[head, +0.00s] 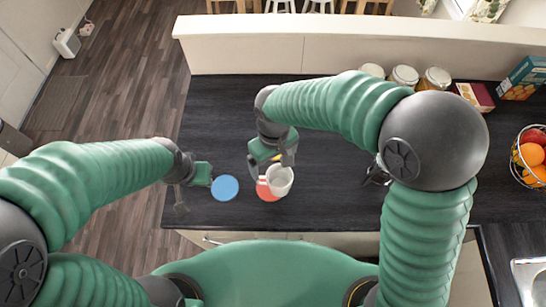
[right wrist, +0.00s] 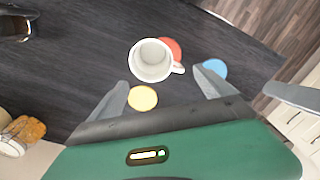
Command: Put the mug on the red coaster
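The white mug (head: 281,187) stands upright beside the red coaster (head: 266,194) and hides part of it; I cannot tell how much of its base rests on the coaster. In the right wrist view the mug (right wrist: 150,60) has its handle to the right, and the red coaster (right wrist: 174,46) shows behind its rim. My right gripper (head: 271,164) is open. In the right wrist view its fingertips (right wrist: 160,78) are spread on either side, with the mug just beyond them and not gripped. My left gripper (head: 197,190) is beside the blue coaster; its opening is unclear.
A blue coaster (head: 225,188) lies left of the red one. A yellow coaster (right wrist: 143,98) lies between my right fingers in the wrist view. Jars (head: 404,76), boxes (head: 523,76) and a fruit basket (head: 531,155) stand at the right. The dark counter is otherwise mostly clear.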

